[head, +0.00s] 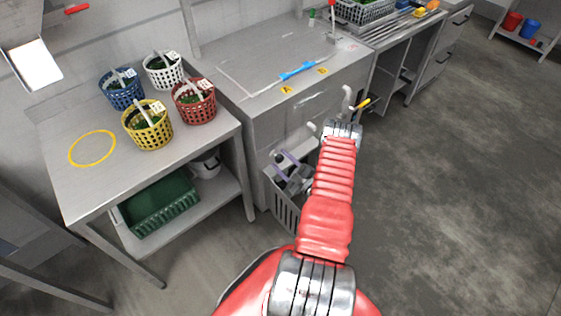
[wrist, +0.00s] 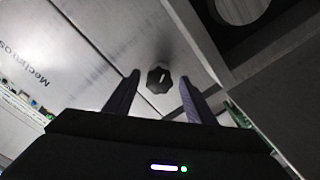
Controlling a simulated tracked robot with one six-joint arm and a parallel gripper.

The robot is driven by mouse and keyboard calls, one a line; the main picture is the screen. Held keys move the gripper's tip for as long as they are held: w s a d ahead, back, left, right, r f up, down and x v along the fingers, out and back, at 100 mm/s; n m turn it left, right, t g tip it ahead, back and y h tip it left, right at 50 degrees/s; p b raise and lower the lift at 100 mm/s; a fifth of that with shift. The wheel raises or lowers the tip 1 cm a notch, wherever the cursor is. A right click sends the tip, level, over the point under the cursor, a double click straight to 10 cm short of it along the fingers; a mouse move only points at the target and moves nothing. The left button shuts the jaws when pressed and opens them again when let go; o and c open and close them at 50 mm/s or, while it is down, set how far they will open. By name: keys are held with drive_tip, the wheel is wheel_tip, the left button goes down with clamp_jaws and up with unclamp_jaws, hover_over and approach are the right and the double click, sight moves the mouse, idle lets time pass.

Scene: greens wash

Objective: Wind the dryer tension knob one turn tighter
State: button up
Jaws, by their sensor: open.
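The knob (wrist: 159,79) is a dark, many-sided knob with a short pale mark on its face. It sits on a grey metal panel (wrist: 95,55) in the wrist view. My gripper (wrist: 159,84) is open, with one dark finger to the left of the knob and one to the right. A gap shows between the knob and each finger; I cannot tell how far the fingertips are from the panel. In the head view my red-sleeved arm reaches toward the front of the metal bench (head: 300,115). The knob and my fingers cannot be made out there.
A left table (head: 75,185) holds blue (head: 122,92), white (head: 160,75), yellow (head: 140,135) and red (head: 190,108) baskets. A green crate (head: 160,210) is on its lower shelf. A grey bin (head: 283,205) stands left of my arm. The floor at right is clear.

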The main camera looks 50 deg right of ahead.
drive_tip(key=s+a, duration=0.1)
drive_tip(key=s, duration=1.2)
drive_tip(key=shift+a, duration=0.25)
